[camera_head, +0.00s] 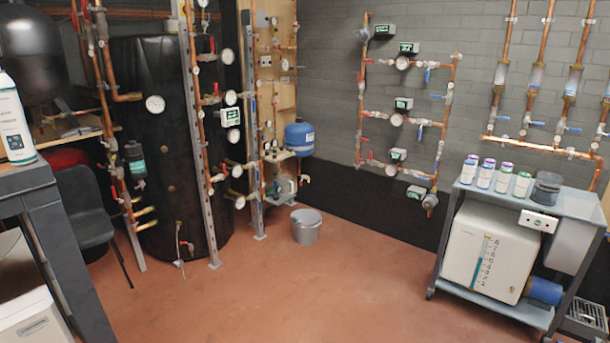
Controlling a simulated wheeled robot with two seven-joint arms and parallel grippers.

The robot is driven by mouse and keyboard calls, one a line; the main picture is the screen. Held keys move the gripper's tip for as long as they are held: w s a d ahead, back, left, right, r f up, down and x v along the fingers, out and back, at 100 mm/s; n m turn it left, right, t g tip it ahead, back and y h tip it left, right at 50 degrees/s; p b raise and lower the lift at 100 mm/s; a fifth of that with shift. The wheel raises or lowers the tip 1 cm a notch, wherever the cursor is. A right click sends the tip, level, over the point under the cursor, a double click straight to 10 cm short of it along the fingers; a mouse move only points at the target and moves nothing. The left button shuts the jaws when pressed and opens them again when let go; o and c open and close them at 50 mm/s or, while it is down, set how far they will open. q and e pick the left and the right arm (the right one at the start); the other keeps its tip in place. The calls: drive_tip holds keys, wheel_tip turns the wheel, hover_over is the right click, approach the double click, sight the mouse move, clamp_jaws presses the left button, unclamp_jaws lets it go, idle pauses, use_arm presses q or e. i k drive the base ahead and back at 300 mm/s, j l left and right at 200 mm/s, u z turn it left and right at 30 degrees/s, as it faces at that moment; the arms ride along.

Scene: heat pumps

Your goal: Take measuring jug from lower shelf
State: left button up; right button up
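I cannot make out a clear measuring jug in this view. At the right stands a grey wheeled cart (455,205) with an upper and a lower shelf. Its lower shelf (470,294) bears a large white tank (465,250) with a vertical scale on its front. A blue cylinder (543,291) is at the tank's right. A dark, jar-like container (546,188) stands on the upper shelf, too small to tell in detail. Neither of my grippers is in view.
Several small bottles (485,173) stand on the cart's top. A grey bucket (306,226) is on the red floor (290,295), which is clear in the middle. A dark table (40,190) with a white bottle (14,120) and a black chair (86,205) are at the left.

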sight(285, 181)
drive_tip(key=i, duration=2.9)
